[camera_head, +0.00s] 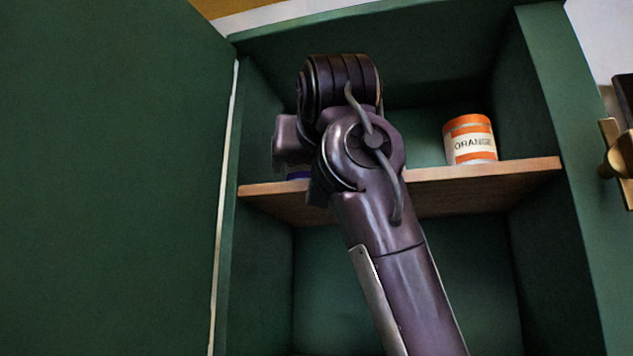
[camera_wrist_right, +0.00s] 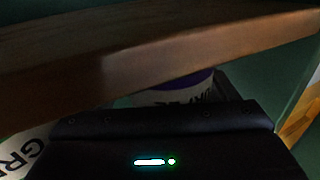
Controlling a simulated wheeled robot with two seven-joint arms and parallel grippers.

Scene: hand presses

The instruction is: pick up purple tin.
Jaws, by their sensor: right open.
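The purple tin is mostly hidden behind my right arm; a small purple strip of the tin (camera_head: 298,175) shows low on the shelf in the head view. In the right wrist view the purple tin (camera_wrist_right: 175,95) shows as a purple band and a white label with partly readable dark letters. It is just beyond my right gripper (camera_wrist_right: 168,112), partly covered by the gripper body and the wooden edge. My right gripper is open; its fingertips are largely hidden, and I cannot tell whether it touches the tin. My left gripper is not in view.
A wooden shelf (camera_head: 500,172) crosses the green cabinet. An orange tin (camera_head: 470,140) stands on its right part. In the wrist view a white label reading "GRE" (camera_wrist_right: 20,155) is at the lower left. The open door (camera_head: 110,180) is at left.

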